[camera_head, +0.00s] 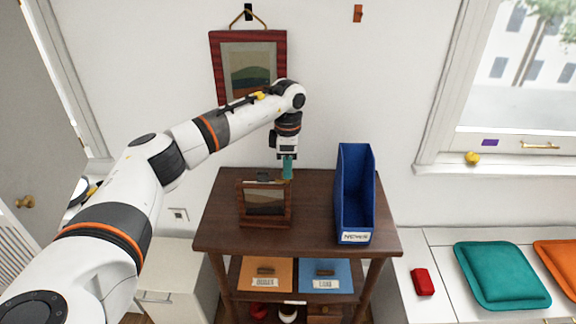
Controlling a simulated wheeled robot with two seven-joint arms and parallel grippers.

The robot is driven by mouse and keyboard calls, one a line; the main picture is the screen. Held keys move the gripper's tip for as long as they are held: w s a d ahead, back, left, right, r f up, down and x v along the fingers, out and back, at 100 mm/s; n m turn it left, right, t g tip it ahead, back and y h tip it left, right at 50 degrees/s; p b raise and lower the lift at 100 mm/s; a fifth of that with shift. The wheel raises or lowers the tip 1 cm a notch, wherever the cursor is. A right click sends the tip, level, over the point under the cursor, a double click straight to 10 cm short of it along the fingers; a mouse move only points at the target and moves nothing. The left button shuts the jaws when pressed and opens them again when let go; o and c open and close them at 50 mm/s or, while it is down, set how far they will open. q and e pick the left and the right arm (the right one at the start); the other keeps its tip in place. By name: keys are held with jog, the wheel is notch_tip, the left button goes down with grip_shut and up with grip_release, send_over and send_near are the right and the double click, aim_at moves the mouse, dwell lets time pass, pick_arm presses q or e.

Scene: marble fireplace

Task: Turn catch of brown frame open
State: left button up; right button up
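A small brown frame (242,206) with a landscape picture stands upright on the dark wooden table. A small dark piece (263,177) shows at its top edge; whether this is the catch, and how it is turned, I cannot tell. My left gripper (287,174) points down just behind and right of the frame, its teal fingers near the tabletop. The fingers overlap from here, so their opening is unclear. I see nothing held in them. My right gripper is out of view.
A tall blue file holder (356,215) with a label stands on the table (310,238) to the right. A red-framed picture (283,76) hangs on the wall behind my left arm. Orange and blue labelled drawers sit below. The tabletop between frame and holder is clear.

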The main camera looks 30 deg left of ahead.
pick_arm(q)
jog(key=shift+f, duration=0.65)
grip_shut()
